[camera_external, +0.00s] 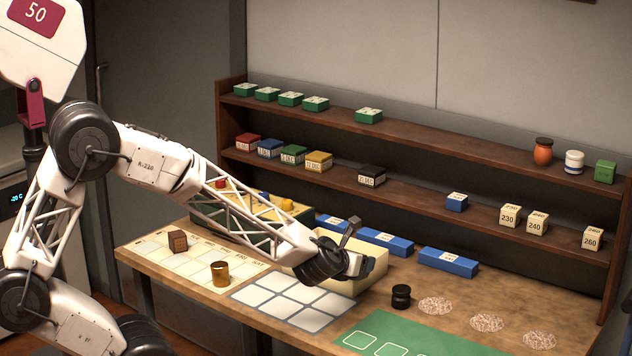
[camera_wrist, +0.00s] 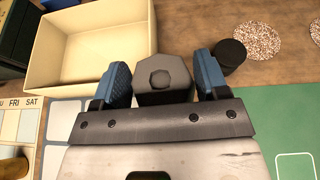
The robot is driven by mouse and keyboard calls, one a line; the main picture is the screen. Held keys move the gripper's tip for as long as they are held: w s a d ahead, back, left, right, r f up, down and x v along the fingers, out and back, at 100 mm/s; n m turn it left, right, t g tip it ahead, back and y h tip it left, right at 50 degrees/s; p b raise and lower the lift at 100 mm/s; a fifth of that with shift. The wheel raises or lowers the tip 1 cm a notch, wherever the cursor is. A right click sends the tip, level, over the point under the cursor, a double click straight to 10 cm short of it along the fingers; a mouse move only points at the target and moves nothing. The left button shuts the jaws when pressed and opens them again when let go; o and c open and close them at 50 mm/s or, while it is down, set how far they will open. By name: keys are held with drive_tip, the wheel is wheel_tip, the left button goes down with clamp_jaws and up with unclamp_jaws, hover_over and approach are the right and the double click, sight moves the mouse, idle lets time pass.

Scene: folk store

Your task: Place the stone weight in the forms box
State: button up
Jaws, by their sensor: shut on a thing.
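The weight is hard to make out there. In the wrist view the box (camera_wrist: 92,80) lies left of and beyond the weight, and its visible floor is empty.
A black lidded pot (camera_external: 401,296) stands right of the box, close to my right finger in the wrist view (camera_wrist: 229,54). Blue boxes (camera_external: 447,262) line the back. A brass cup (camera_external: 220,273) and brown cube (camera_external: 178,241) stand on the calendar. Speckled discs (camera_external: 487,323) lie right.

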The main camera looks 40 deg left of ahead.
drive_tip(key=shift+m, duration=0.3)
drive_tip(key=shift+s+d+f, duration=0.2)
drive_tip(key=shift+s+d, duration=0.55)
drive_tip(key=shift+s, duration=0.15)
drive_tip(key=shift+s+d+f, duration=0.2)
drive_tip(key=shift+s+d, duration=0.5)
drive_tip(key=shift+s, duration=0.2)
drive_tip(key=shift+f, duration=0.1)
drive_tip(key=shift+f, duration=2.1)
drive_tip(key=shift+f, duration=0.1)
drive_tip(key=shift+f, duration=1.7)
drive_tip(key=shift+f, duration=0.1)
drive_tip(key=o, duration=1.2)
